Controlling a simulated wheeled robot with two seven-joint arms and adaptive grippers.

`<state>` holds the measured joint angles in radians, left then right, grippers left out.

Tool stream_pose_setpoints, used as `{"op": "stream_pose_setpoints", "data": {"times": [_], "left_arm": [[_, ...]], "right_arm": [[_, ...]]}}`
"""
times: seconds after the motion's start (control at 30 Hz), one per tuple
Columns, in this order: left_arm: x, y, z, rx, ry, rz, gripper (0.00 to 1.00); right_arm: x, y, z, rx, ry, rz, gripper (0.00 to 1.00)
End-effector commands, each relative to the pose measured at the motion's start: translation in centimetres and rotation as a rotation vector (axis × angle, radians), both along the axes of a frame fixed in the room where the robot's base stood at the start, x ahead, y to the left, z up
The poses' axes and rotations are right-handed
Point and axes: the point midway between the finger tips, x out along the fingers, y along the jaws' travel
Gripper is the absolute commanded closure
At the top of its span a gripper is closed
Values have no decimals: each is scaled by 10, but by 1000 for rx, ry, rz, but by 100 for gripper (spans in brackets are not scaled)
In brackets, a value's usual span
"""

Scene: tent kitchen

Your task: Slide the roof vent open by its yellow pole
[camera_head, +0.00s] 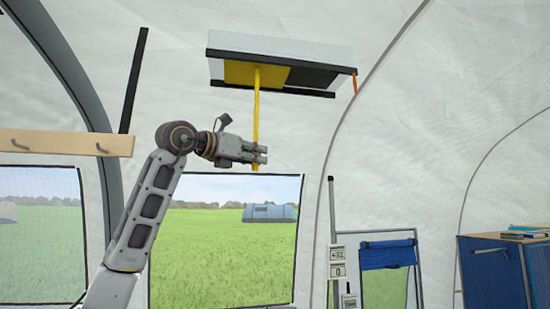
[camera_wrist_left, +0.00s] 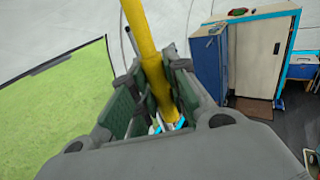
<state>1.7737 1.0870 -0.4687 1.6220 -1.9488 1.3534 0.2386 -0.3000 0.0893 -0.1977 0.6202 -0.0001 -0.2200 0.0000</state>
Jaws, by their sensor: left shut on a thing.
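The roof vent (camera_head: 320,77) is in the upper middle of the head view, a dark frame with a yellow panel (camera_head: 253,73) at its left part and a dark part to the right. The yellow pole (camera_head: 257,110) hangs down from the yellow panel. My left gripper (camera_head: 260,153) is shut on the pole near its lower end. In the left wrist view the pole (camera_wrist_left: 143,42) runs down between the two fingers (camera_wrist_left: 158,98). My right gripper is in neither view.
A wooden rail (camera_head: 62,142) is at the left. Windows show grass outside. The air around the pole looks clear.

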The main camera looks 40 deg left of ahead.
Motion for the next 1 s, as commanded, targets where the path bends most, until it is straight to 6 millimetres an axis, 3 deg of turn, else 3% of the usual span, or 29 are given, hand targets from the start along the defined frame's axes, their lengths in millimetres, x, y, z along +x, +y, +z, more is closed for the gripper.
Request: {"op": "stream_pose_setpoints", "data": {"times": [0.2,0.6,0.63,0.8,1.0], "left_arm": [[-15,12,1,-1,-3,1,100],[-17,15,2,-1,-4,2,100],[-17,15,2,-1,-4,2,81],[-17,14,1,-1,-3,1,61],[-16,14,1,-1,-2,0,61]], "right_arm": [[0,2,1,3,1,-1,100],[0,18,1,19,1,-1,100],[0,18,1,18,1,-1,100],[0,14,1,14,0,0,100],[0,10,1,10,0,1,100]]}}
